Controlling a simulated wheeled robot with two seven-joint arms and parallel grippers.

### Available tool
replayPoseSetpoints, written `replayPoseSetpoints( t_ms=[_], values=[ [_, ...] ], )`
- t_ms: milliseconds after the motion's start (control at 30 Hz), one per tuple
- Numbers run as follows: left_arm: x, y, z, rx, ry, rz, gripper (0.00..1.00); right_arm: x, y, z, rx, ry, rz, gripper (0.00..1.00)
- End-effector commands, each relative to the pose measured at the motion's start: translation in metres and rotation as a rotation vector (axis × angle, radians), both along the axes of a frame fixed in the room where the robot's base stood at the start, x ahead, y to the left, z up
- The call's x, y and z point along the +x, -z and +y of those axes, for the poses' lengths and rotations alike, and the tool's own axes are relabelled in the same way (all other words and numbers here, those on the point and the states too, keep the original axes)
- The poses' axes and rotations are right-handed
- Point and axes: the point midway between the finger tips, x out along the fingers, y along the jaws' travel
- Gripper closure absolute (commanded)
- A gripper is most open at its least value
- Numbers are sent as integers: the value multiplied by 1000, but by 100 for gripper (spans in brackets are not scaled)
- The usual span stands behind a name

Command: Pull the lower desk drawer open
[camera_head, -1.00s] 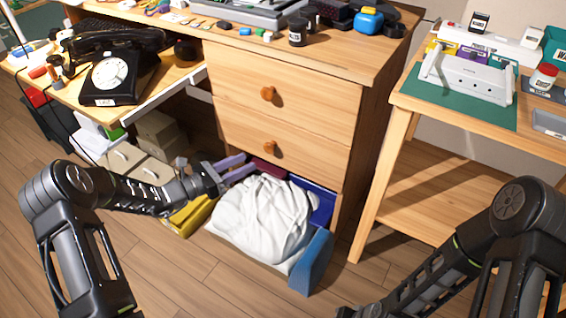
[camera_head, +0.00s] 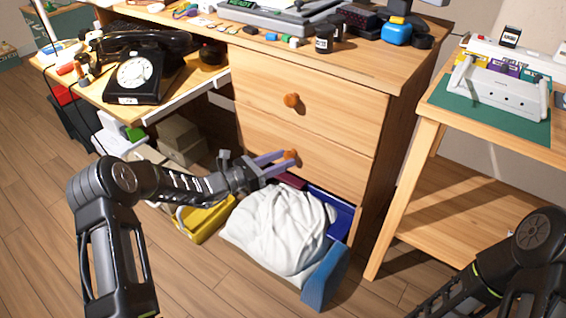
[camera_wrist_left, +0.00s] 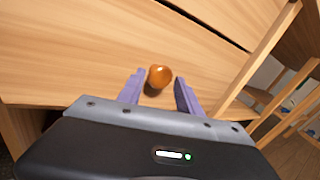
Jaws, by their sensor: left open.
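The lower desk drawer (camera_head: 325,158) is a light wooden front below the upper drawer (camera_head: 335,108), and it looks shut. Its round orange-brown knob (camera_head: 291,155) also shows in the left wrist view (camera_wrist_left: 159,76). My left gripper (camera_head: 282,160) is at the knob with its purple fingers open. In the left wrist view the fingers stand on either side of the knob, with gaps visible; I see no firm contact. My right arm (camera_head: 490,275) shows at the lower right, but its gripper is out of view.
Below the drawer, a bin (camera_head: 322,278) with a white bag (camera_head: 280,228) stands on the floor. A yellow object (camera_head: 207,220) and boxes (camera_head: 180,140) are left of it. A side table (camera_head: 437,112) stands right. Wooden floor is clear in front.

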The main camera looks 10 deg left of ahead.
Motion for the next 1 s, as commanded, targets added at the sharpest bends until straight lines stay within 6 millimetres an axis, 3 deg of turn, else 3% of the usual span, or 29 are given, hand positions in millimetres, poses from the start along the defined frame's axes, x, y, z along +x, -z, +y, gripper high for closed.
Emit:
replayPoseSetpoints(
  t_ms=[367, 867, 1000],
  values=[
    [5, -1, -5, 0, -1, 0, 59, 1, 2, 0, 1, 0, -1, 100],
    [5, 0, -5, 0, 0, 0, 100, 1, 2, 0, 1, 0, -1, 100],
    [5, 0, -5, 0, 0, 0, 100, 1, 2, 0, 1, 0, -1, 100]
  ],
)
